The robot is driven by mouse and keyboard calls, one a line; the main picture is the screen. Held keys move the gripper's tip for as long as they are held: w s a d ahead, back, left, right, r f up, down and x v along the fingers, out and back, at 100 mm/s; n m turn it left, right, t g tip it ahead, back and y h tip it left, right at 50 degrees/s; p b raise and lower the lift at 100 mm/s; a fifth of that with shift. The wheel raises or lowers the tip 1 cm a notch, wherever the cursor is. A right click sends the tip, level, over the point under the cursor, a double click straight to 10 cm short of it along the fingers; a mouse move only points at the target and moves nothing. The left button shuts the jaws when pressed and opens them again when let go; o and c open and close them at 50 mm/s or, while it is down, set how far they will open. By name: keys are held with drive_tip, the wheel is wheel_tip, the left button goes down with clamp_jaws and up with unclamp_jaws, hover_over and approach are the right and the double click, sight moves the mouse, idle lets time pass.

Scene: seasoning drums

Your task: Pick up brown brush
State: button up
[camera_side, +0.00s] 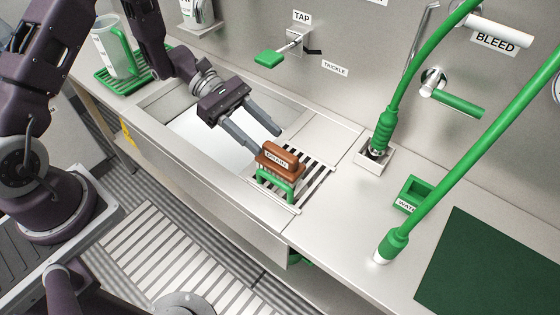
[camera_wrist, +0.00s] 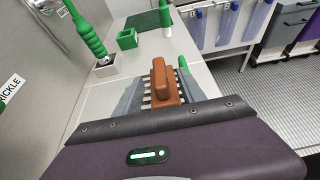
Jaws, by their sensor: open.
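The brown brush (camera_side: 281,157) rests on a green holder (camera_side: 270,186) over the slotted rack beside the sink. It has a raised handle and a white label on its side. My gripper (camera_side: 268,140) is open and empty, with its two grey fingers pointing at the brush from the sink side. In the wrist view the brush (camera_wrist: 163,84) shows ahead, between the two fingers of my gripper (camera_wrist: 160,95). Whether the fingers overlap its near end is hard to tell.
The slotted rack (camera_side: 318,178) lies under the brush. A green hose (camera_side: 384,130) stands in a socket to the right, with a second hose (camera_side: 397,238) nearer. A small green box (camera_side: 412,193) and a dark green mat (camera_side: 490,265) lie further right. The sink (camera_side: 185,130) is left.

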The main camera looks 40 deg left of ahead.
sight(273, 146)
drive_tip(key=x, duration=0.5)
drive_tip(key=shift+d+f, duration=0.25)
drive_tip(key=shift+d, duration=0.05)
clamp_jaws()
